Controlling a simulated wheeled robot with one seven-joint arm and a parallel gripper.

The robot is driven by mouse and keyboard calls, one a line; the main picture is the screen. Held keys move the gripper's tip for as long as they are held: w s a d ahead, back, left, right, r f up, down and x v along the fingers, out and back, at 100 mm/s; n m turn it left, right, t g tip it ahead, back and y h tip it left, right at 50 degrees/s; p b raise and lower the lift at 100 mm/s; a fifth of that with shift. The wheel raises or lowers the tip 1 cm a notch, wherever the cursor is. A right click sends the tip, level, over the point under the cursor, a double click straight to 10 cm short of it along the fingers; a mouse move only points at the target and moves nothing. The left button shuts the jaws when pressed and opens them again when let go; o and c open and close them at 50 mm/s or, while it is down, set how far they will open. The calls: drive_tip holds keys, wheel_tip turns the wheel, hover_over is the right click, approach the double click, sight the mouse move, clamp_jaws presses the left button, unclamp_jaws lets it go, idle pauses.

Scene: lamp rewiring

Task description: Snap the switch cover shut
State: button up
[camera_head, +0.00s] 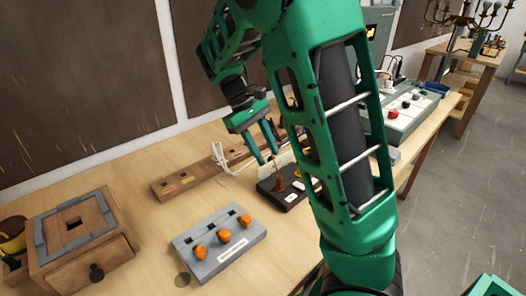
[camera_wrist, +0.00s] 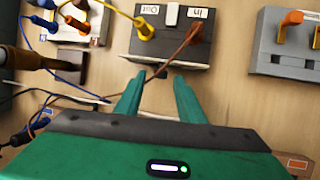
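The switch box (camera_wrist: 170,48) is a dark block with a pale rocker and labels reading "In" and "Out". A brown wire (camera_wrist: 178,52) runs from its "In" side and a yellow wire (camera_wrist: 124,14) from its "Out" side. The box also shows in the head view (camera_head: 288,199), partly behind my arm. I cannot clearly make out its cover; a pale upright piece (camera_head: 281,160) stands at its back edge in the head view. My gripper (camera_wrist: 160,76) is open, its fingertips just short of the box. The brown wire passes between the fingers in the picture; contact is unclear.
A grey block with orange connectors (camera_head: 220,244) stands front left of the box. A wooden strip (camera_head: 205,175) lies behind. A wooden drawer box (camera_head: 78,240) is at left, and a grey panel (camera_head: 408,112) at right. Loose wires lie left in the wrist view.

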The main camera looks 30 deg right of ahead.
sight(277, 162)
clamp_jaws()
drive_tip(key=shift+s+r, duration=0.1)
drive_tip(key=shift+s, duration=0.05)
drive_tip(key=t, duration=0.1)
drive_tip(key=s+t, duration=0.1)
drive_tip(key=t, duration=0.1)
drive_tip(key=s+r+t+y, duration=0.1)
drive_tip(key=shift+s+d+t, duration=0.15)
drive_tip(key=shift+d+t, duration=0.1)
drive_tip(key=shift+t, duration=0.05)
drive_tip(key=shift+s+d+m+t+y, duration=0.2)
drive_tip(key=shift+s+m+t+y, duration=0.15)
drive_tip(key=shift+s+t, duration=0.95)
drive_tip(key=shift+t, duration=0.9)
drive_tip(key=shift+s+d+f, duration=0.1)
